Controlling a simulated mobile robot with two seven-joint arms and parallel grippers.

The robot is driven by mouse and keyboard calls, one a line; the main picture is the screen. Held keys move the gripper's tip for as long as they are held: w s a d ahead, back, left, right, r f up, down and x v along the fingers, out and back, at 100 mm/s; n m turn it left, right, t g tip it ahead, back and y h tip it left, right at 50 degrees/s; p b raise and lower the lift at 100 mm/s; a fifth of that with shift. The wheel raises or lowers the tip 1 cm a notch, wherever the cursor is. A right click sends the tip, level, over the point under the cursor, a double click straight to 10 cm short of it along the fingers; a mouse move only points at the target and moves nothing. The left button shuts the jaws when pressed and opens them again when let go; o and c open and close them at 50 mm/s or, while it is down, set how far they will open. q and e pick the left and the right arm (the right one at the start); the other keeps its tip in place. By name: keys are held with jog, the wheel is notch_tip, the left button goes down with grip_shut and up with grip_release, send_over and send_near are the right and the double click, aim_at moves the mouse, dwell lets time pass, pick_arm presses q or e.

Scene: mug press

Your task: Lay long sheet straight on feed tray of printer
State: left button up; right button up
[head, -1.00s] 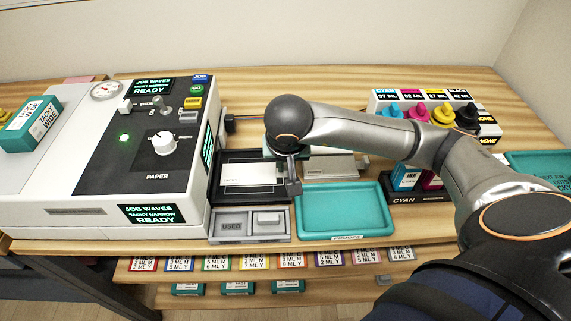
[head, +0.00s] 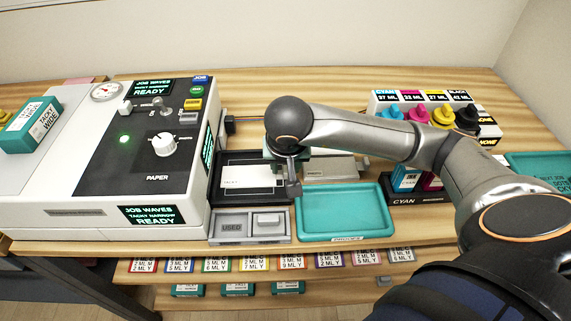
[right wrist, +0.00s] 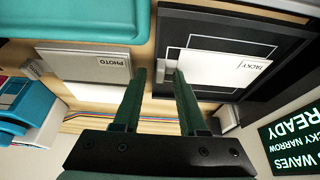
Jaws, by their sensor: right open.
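The white sheet marked TACKY (head: 240,178) lies on the black feed tray (head: 222,196) just right of the printer (head: 130,140). In the right wrist view the sheet (right wrist: 222,70) lies flat over the tray's thin white outline (right wrist: 262,43); its near-finger end extends past that outline and it looks roughly lined up with it, perhaps slightly skewed. My right gripper (right wrist: 160,75) is open, with a gap between its fingertips. One fingertip is by the sheet's end; I cannot tell whether they touch. In the head view the gripper (head: 292,180) is at the tray's right end. My left gripper is out of view.
A sheet marked PHOTO (right wrist: 85,65) lies on a grey holder beside the black tray. An empty teal tray (head: 345,212) and a grey USED box (head: 235,227) stand in front. Ink bottles (head: 440,115) and cartridges (head: 405,178) stand to the right.

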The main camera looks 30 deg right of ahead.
pick_arm(q)
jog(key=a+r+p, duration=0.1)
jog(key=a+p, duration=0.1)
jog(key=p, duration=0.1)
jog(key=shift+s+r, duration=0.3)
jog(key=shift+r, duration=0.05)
pick_arm(e)
jog(key=v, duration=1.2)
jog(key=shift+w, duration=0.1)
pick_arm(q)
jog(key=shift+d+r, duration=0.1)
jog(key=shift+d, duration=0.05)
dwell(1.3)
